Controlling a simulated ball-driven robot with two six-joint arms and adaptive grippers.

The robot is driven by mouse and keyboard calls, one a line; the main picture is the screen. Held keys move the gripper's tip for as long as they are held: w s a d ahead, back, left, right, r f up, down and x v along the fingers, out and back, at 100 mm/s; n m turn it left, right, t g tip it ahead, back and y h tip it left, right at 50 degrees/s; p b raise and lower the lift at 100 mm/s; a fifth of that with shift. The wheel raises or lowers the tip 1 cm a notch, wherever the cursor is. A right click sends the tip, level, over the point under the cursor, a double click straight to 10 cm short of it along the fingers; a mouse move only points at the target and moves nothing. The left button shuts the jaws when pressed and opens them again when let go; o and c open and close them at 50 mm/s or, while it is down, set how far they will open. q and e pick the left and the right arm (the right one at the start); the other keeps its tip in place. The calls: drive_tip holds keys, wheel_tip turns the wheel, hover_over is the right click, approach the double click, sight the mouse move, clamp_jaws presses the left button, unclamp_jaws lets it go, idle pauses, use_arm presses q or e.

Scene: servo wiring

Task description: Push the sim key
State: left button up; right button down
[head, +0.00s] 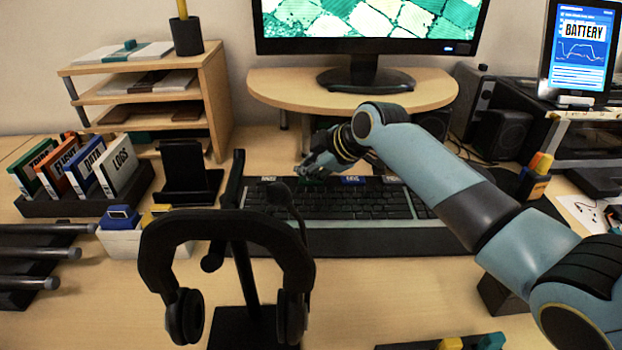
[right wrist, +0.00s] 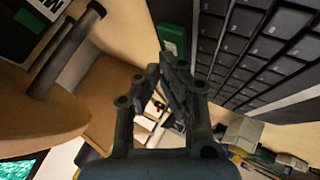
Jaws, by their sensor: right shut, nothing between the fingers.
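A dark keyboard (head: 345,205) lies on the desk below the monitor. Along its back edge sit several larger coloured keys, among them a blue key (head: 352,181) and a green key (head: 311,181). Their labels are too small to read, so I cannot tell which is the sim key. My right gripper (head: 310,172) is shut and empty just above the green key and partly covers it. In the right wrist view the fingertips (right wrist: 172,72) lie beside the green key (right wrist: 172,38); I cannot tell whether they touch it. My left gripper is not in view.
A headset on a stand (head: 228,240) rises in front of the keyboard's left end. A monitor riser (head: 350,92) stands behind the keyboard. A dark phone stand (head: 185,172) and a binder rack (head: 95,203) are to the left.

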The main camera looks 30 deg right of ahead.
sight(309, 181)
drive_tip(key=shift+f, duration=0.4)
idle(0.3)
drive_tip(key=shift+r, duration=0.1)
drive_tip(key=shift+r+p, duration=0.65)
drive_tip(key=shift+r, duration=0.05)
wheel_tip(309, 181, up, 5)
drive_tip(key=p, duration=0.4)
drive_tip(key=shift+r+p, duration=0.1)
drive_tip(key=shift+p, duration=0.25)
drive_tip(key=shift+s+f, duration=0.1)
drive_tip(key=shift+f, duration=0.1)
idle(0.4)
